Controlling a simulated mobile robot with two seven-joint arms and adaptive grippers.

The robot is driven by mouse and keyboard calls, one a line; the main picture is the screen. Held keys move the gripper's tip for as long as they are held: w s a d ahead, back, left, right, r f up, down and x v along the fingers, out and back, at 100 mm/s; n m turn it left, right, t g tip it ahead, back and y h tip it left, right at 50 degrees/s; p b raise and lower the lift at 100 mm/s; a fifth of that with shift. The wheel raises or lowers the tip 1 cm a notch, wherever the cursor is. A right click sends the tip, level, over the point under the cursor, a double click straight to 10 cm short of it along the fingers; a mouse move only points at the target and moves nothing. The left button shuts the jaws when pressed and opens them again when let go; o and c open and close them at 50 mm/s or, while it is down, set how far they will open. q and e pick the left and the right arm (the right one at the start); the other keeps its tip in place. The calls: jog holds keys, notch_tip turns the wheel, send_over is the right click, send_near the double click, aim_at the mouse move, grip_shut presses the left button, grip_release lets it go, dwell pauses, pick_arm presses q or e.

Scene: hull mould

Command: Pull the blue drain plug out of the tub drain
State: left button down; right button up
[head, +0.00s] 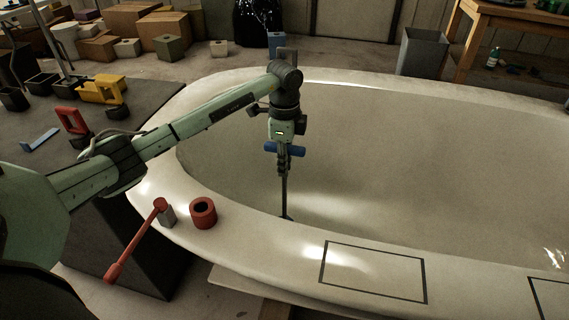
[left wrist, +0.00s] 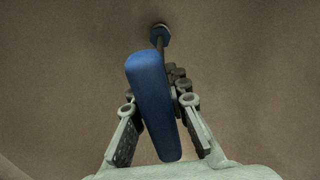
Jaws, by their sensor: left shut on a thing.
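The drain plug (head: 272,149) has a thick blue crossbar handle on a thin dark rod that runs down inside the white tub (head: 470,215). In the left wrist view the blue handle (left wrist: 150,85) fills the middle, and the rod leads to a small blue end at the tub floor. Whether that end sits in the drain or just above it I cannot tell; in the head view the near rim hides it. My left gripper (head: 283,167) points down, shut on the plug just under the handle. It shows on both sides of the plug in the left wrist view (left wrist: 160,102). My right gripper is not in view.
A black outlined rectangle (head: 374,272) marks the near rim. A dark bench (head: 110,180) at left holds yellow and red pieces. The tub interior to the right is clear.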

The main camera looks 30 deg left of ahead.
pick_arm(q)
jog(key=shift+r, duration=0.1)
jog(key=shift+r, duration=1.45)
jog(key=shift+r, duration=1.6)
jog(key=shift+r, duration=1.4)
jog(key=shift+r, duration=1.5)
